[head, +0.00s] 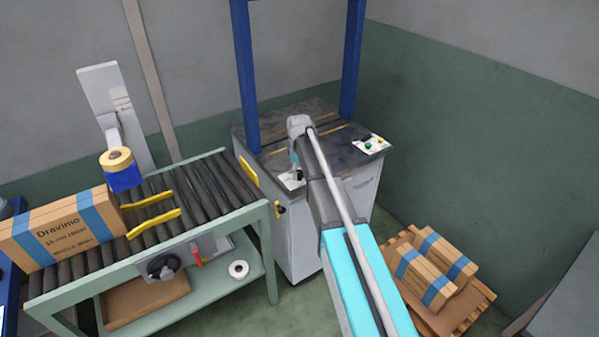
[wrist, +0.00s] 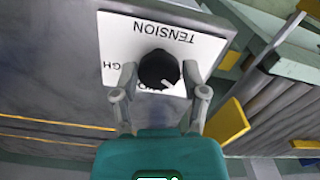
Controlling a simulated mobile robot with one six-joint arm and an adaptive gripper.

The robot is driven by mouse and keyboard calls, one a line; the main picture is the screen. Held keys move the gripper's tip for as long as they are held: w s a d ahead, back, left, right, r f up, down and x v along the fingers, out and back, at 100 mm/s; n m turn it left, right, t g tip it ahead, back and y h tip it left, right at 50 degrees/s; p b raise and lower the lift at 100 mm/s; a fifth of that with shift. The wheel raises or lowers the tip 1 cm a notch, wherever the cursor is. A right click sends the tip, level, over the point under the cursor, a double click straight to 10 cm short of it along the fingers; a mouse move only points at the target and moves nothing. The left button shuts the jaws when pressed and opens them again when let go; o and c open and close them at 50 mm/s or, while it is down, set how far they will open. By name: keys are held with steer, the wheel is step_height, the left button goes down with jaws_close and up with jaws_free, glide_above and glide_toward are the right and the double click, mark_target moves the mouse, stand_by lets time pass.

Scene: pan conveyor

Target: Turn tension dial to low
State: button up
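The tension dial (wrist: 157,66) is a round black knob on a white plate (wrist: 112,40) marked TENSION, which appears upside down in the wrist view. Its pale pointer mark faces the lower right of that view. Letters ending in GH show at the left; the lettering below the knob is partly covered. My gripper (wrist: 161,78) is open, with one finger on each side of the knob and small gaps showing. In the head view, the plate (head: 290,180) sits at the machine top's near left corner, with the knob mostly hidden by my arm.
The strapping machine (head: 305,232) has a blue arch (head: 245,75). A roller conveyor (head: 215,185) with a carton (head: 62,228) and tape dispenser (head: 122,180) stands left. Another panel (head: 371,144) with a green button is at right. A pallet (head: 470,306) holds cartons.

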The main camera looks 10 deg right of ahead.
steer(key=o, duration=0.3)
steer(key=shift+w+m, duration=0.1)
steer(key=shift+m, duration=0.4)
